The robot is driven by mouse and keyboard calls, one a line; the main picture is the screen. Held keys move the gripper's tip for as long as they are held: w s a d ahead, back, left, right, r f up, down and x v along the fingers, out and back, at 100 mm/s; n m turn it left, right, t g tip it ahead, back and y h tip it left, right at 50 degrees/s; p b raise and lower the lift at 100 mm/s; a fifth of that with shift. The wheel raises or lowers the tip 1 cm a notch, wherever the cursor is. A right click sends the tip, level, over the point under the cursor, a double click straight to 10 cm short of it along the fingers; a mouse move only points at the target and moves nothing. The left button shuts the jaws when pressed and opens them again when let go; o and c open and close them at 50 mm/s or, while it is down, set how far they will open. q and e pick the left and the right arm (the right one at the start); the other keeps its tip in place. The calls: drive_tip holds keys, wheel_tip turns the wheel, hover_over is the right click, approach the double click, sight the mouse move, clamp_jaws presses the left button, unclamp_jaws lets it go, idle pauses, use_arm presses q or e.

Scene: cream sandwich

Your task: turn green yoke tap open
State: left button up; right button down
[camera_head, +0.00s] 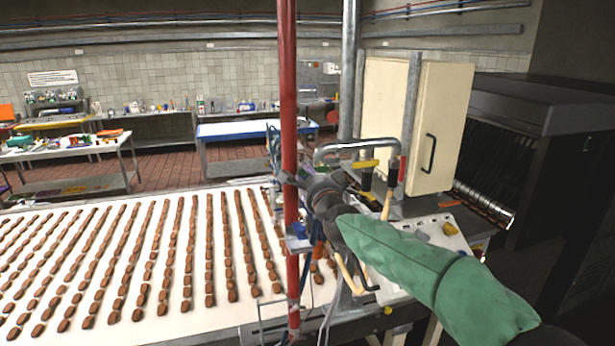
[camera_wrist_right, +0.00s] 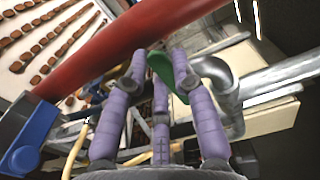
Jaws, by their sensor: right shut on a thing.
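The green yoke tap (camera_wrist_right: 163,68) shows in the right wrist view as a small green handle between the purple fingers, beside the red pipe. My right gripper (camera_head: 304,178), on the green-sleeved arm, reaches to the red vertical pipe (camera_head: 289,120) in the head view. In the right wrist view the gripper (camera_wrist_right: 160,60) has its fingers closed on the green handle. The fingers and the pipe hide part of the tap, and I cannot make it out in the head view. My left gripper is not in view.
A white conveyor (camera_head: 100,328) with rows of brown biscuits lies to the left. Behind the gripper are a bent metal pipe (camera_head: 350,146), a yellow-handled tap (camera_head: 366,164) and a cream cabinet (camera_head: 432,120). A blue part (camera_wrist_right: 30,145) sits beside the red pipe in the wrist view.

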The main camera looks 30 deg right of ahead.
drive_tip(key=d+f+n+b, duration=0.2)
drive_tip(key=n+b, duration=0.1)
drive_tip(key=n, duration=0.6)
drive_tip(key=s+d+f+n+b, duration=0.1)
drive_tip(key=d+f+n+b, duration=0.1)
drive_tip(key=n, duration=0.6)
drive_tip(key=shift+s+d+n+b, duration=0.15)
drive_tip(key=shift+d+n+b, duration=0.3)
drive_tip(key=shift+d, duration=0.25)
drive_tip(key=c, duration=1.3)
unclamp_jaws()
drive_tip(key=o, duration=0.3)
drive_tip(key=shift+f, duration=0.1)
